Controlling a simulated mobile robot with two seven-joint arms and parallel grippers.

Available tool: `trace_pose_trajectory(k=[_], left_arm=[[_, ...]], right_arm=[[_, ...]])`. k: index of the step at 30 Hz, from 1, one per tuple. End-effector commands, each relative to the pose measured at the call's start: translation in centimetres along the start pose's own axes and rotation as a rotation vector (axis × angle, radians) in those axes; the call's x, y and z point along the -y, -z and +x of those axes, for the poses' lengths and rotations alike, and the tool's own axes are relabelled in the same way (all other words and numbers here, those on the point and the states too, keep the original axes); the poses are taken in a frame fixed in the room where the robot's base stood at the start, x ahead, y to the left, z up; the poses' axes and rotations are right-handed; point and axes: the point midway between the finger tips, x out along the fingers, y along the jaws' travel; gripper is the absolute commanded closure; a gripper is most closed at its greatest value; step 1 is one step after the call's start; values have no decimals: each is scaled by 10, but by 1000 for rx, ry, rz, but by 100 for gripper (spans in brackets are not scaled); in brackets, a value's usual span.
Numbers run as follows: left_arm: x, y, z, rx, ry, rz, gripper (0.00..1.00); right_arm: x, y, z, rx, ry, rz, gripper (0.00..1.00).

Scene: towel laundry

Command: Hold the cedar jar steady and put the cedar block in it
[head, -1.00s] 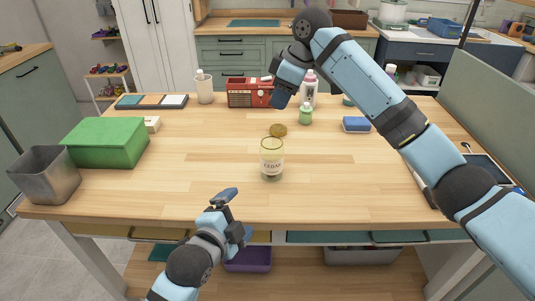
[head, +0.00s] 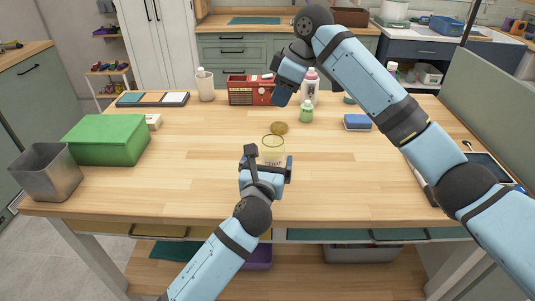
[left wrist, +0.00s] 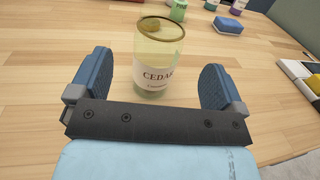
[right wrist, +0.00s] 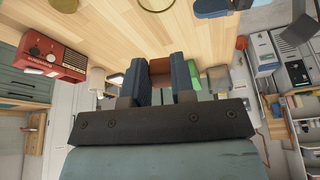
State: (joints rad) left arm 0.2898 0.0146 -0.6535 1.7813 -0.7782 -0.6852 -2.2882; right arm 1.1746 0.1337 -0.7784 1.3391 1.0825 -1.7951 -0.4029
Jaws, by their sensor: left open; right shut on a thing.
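The cedar jar (head: 273,143) is a clear, yellow-rimmed jar standing upright and open on the table. Its label reads CEDAR in the left wrist view (left wrist: 158,88). My left gripper (head: 269,160) is open, low on the near side of the jar. In the left wrist view its fingers stand left and right of the jar, with gaps on both sides. My right gripper (head: 282,98) is raised above the table behind the jar, shut on a small brownish piece (right wrist: 160,67), apparently the cedar block, mostly hidden between its fingers. A round golden lid (head: 279,128) lies behind the jar.
A red radio (head: 250,91), pink-capped bottle (head: 311,88) and green bottle (head: 306,113) stand behind. A blue sponge (head: 357,122) lies right. A green box (head: 107,140) and metal bin (head: 45,172) stand left. The table around the jar is mostly clear.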

Motion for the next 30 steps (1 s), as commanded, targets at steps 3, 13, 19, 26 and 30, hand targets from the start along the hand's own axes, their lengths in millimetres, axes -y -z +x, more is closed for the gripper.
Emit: trace_pose_trajectory(k=[3,13,19,26,30], left_arm=[[0,26,0,-6,-1,-2,5],[1,52,38,-1,-1,-4,5],[0,52,64,-1,0,-4,5],[0,52,75,-1,1,-4,5],[0,52,75,-1,1,-4,5]], right_arm=[[0,0,0,0,0,0,98],[0,0,0,0,0,0,98],[0,0,0,0,0,0,98],[0,0,0,0,0,0,98],[0,0,0,0,0,0,98]])
